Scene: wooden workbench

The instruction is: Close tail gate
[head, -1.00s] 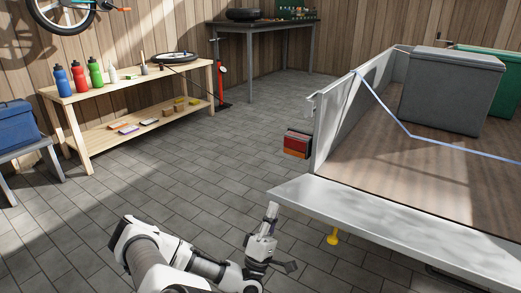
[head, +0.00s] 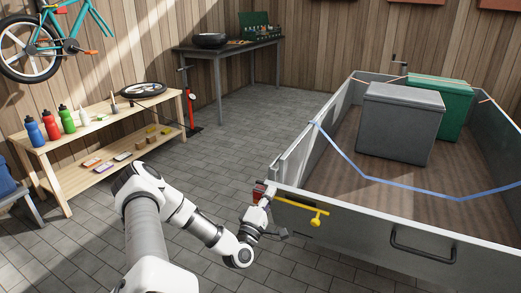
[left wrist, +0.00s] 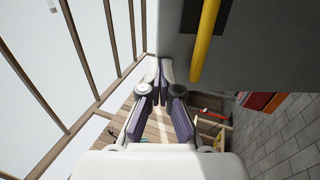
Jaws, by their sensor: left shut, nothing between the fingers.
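The grey metal tail gate (head: 350,231) of the trailer stands raised, close to upright, across the near end of the bed. Its outer face carries a black handle (head: 422,252) and a yellow latch bar (head: 300,207). My left gripper (head: 268,190) is at the gate's upper left corner, with its fingers shut and empty. In the left wrist view the shut fingers (left wrist: 159,66) lie beside the gate's grey face (left wrist: 240,55), near the yellow bar (left wrist: 205,38). I cannot tell whether they touch. My right gripper is not in view.
The trailer bed holds a grey box (head: 398,125) and a green box (head: 450,100), with a blue strap (head: 370,180) across it. A wooden bench (head: 100,140) with bottles stands at the left. The tiled floor between is clear.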

